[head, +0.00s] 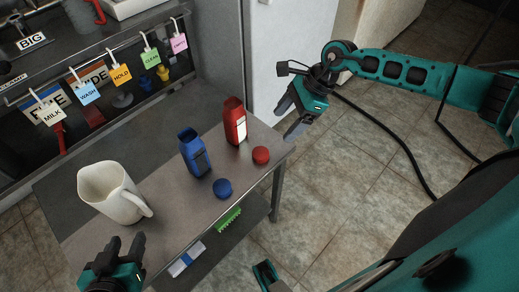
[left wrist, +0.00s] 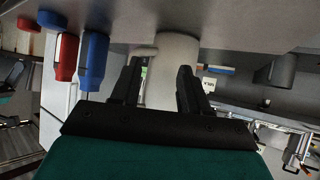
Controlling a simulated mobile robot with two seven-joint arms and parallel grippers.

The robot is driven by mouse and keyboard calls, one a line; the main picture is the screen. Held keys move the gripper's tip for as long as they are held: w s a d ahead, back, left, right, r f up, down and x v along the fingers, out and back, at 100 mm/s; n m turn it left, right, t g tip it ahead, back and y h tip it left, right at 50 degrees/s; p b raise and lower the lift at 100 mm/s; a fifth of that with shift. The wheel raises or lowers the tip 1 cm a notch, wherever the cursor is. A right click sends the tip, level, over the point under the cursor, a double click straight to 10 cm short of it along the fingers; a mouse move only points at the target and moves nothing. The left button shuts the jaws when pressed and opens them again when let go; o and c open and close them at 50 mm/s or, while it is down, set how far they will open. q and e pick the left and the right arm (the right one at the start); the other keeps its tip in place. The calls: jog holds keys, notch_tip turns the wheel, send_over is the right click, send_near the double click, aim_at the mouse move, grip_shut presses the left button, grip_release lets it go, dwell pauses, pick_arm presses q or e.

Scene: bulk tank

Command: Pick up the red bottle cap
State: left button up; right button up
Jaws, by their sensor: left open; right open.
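The red bottle cap (head: 261,155) lies on the steel table (head: 165,215) near its right edge, just in front of the open red bottle (head: 235,122). In the left wrist view a small red shape at the upper left (left wrist: 28,25) looks like the cap. My right gripper (head: 289,116) is open and empty, above and to the right of the cap, apart from it. My left gripper (head: 124,243) is open near the table's front left, below the white pitcher. In the left wrist view its fingers (left wrist: 157,82) frame the pitcher (left wrist: 172,70) without visibly holding it.
A blue bottle (head: 194,155) and blue cap (head: 222,188) stand left of the red pair. The white pitcher (head: 108,192) is at the table's left. A lower shelf holds a green item (head: 229,219). A rail with hanging labels (head: 122,75) runs behind.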

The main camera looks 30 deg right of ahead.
pick_arm(q)
jog(key=shift+s+a+f+b, duration=0.1)
jog(key=shift+s+f+b, duration=0.25)
jog(key=shift+f, duration=0.35)
pick_arm(e)
send_near(260, 152)
jog(key=shift+w+a+f, duration=0.1)
jog(key=shift+f, duration=0.45)
jog(key=shift+w+a+f, duration=0.1)
jog(key=shift+a+f, duration=0.05)
jog(key=shift+f, duration=0.35)
pick_arm(q)
jog(key=shift+f+b, duration=0.5)
pick_arm(e)
jog(key=shift+x, duration=3.2)
jog(key=shift+a+r, duration=0.15)
pick_arm(q)
jog(key=shift+w, duration=0.1)
pick_arm(e)
jog(key=shift+s, duration=0.1)
pick_arm(q)
jog(key=shift+w+r, duration=0.1)
pick_arm(e)
jog(key=c, duration=1.1)
jog(key=shift+r, duration=0.1)
